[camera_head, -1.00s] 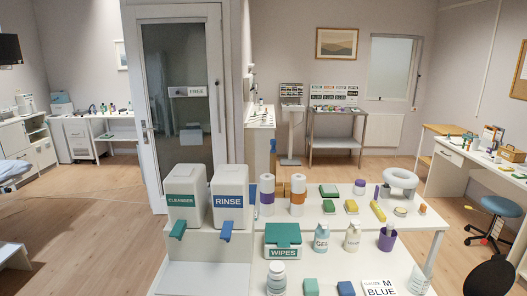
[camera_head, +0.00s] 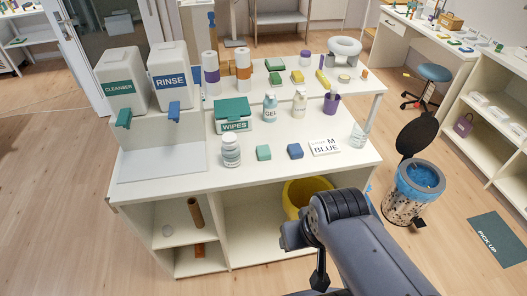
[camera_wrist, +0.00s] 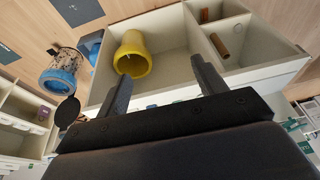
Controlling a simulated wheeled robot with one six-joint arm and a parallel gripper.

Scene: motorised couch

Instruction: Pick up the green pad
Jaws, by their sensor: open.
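A small teal-green pad (camera_head: 263,152) lies flat on the white counter (camera_head: 210,178) near its front edge, left of a similar blue pad (camera_head: 295,151). Farther back are a green block (camera_head: 273,64) and a green-and-yellow block (camera_head: 276,79). My gripper (camera_wrist: 158,80) is open and empty in the wrist view, its two fingers apart before the counter's open lower shelf. In the head view my arm is low in front of the counter, below and to the right of the pad; the fingers are not clear there. The wrist view does not show the pad.
A white bottle (camera_head: 231,150), WIPES box (camera_head: 233,115), GEL bottle (camera_head: 270,107) and M BLUE card (camera_head: 324,147) surround the pads. A yellow bucket (camera_head: 300,190) sits in the lower shelf. A blue-lined bin (camera_head: 410,190) stands right of the counter. Floor at the front left is clear.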

